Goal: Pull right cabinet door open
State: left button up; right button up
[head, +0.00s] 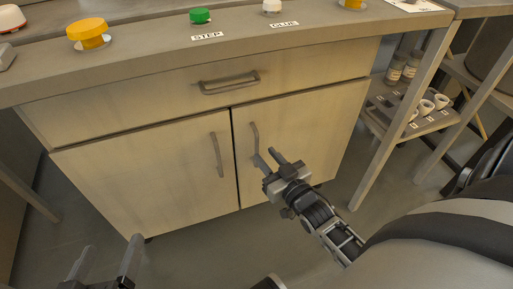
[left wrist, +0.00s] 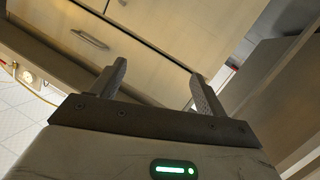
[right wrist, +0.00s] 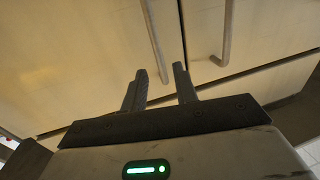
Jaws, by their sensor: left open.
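The right cabinet door (head: 300,130) is pale wood and looks shut, flush with the left door (head: 150,165). Its grey bar handle (head: 254,138) stands near the middle seam. In the right wrist view, this handle (right wrist: 154,40) runs down toward the gap between my fingers. My right gripper (head: 267,156) is at the handle's lower end, its fingers apart; I cannot tell whether they touch the bar. It also shows in the right wrist view (right wrist: 160,72). My left gripper (head: 107,258) is open and empty, low in front of the left door.
A drawer with a bar handle (head: 230,83) lies above the doors. The worktop (head: 150,50) carries a yellow button (head: 88,33) and a green button (head: 200,16). A shelf (head: 440,122) with white cups stands at the right. The floor before the doors is clear.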

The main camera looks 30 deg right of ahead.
aim_at(258, 146)
jog(key=w+b, duration=0.1)
jog(key=w, duration=0.5)
jog(key=shift+d, duration=0.1)
grip_shut()
